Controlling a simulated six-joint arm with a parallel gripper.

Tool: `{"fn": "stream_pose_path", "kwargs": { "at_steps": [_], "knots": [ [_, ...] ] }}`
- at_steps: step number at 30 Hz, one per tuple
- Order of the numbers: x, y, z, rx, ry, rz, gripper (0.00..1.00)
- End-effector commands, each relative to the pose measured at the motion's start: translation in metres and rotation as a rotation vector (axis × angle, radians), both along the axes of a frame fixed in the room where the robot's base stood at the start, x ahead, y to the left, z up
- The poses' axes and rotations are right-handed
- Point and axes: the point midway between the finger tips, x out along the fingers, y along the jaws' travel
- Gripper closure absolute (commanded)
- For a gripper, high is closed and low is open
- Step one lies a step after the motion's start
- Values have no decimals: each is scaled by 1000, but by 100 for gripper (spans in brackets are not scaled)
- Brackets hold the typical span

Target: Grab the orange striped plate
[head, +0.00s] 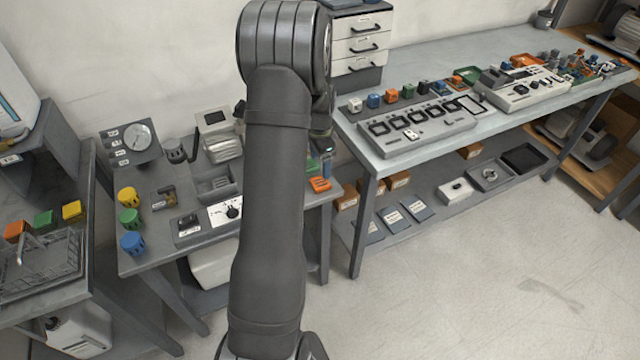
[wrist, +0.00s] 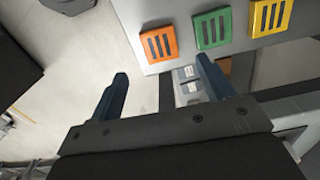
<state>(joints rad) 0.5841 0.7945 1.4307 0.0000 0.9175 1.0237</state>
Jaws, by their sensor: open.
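The orange striped plate (wrist: 161,44) lies flat near the table edge in the wrist view, with dark slots across it. In the head view it shows at the right edge of the middle table (head: 319,184), just right of my arm. My gripper (wrist: 160,68) is open and empty, with one dark blue finger at each side. The plate appears just beyond the gap between the fingertips, apart from them. In the head view my arm hides most of my gripper.
A green striped plate (wrist: 212,28) and a yellow striped plate (wrist: 270,16) lie in a row to the right of the orange one. The grey tabletop (wrist: 182,10) ends just below the row. The long bench (head: 400,160) stands to the right, with a floor gap between.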

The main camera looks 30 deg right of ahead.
Motion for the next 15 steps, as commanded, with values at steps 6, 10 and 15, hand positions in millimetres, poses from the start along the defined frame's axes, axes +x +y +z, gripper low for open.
{"fn": "stream_pose_path", "kwargs": {
  "at_steps": [6, 10, 15],
  "knots": [
    [0, 0, -26, 0, 0, 0, 25],
    [0, 0, -32, 0, 0, 0, 25],
    [-1, -1, -51, 1, 2, 0, 25]
  ]
}}
